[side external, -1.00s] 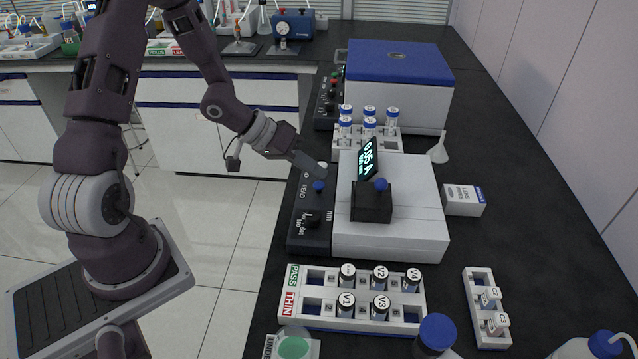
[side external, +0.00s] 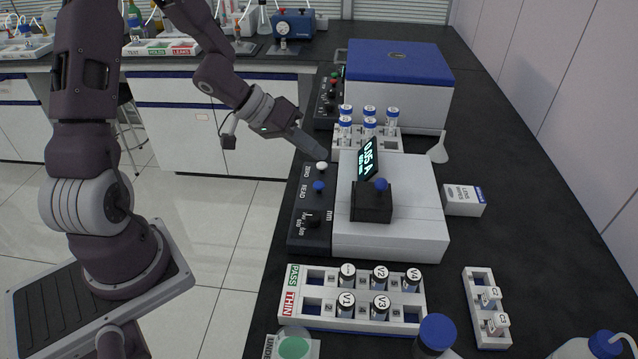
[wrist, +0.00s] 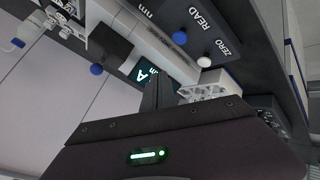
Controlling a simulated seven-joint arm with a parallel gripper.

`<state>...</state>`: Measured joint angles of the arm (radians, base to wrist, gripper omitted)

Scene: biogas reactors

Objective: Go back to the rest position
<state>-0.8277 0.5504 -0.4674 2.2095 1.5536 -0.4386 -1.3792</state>
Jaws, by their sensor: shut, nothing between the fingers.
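My gripper (side external: 318,154) is shut and empty in the side view. Its tip is just above and behind the white ZERO button (side external: 322,166) of the photometer (side external: 425,225), close to it; I cannot tell whether they touch. The blue READ button (side external: 319,187) sits nearer the camera on the same dark panel. The display (side external: 368,160) reads 0.05 A. In the wrist view the ZERO button (wrist: 204,61) and READ button (wrist: 196,13) both show clear of the fingers.
A vial rack (side external: 372,140) with several blue-capped vials stands behind the photometer, by the blue-lidded box (side external: 400,85). The PASS/THIN rack (side external: 350,322) holds several labelled vials in front. A small rack (side external: 485,305), carton (side external: 463,200) and funnel (side external: 438,149) are to the right.

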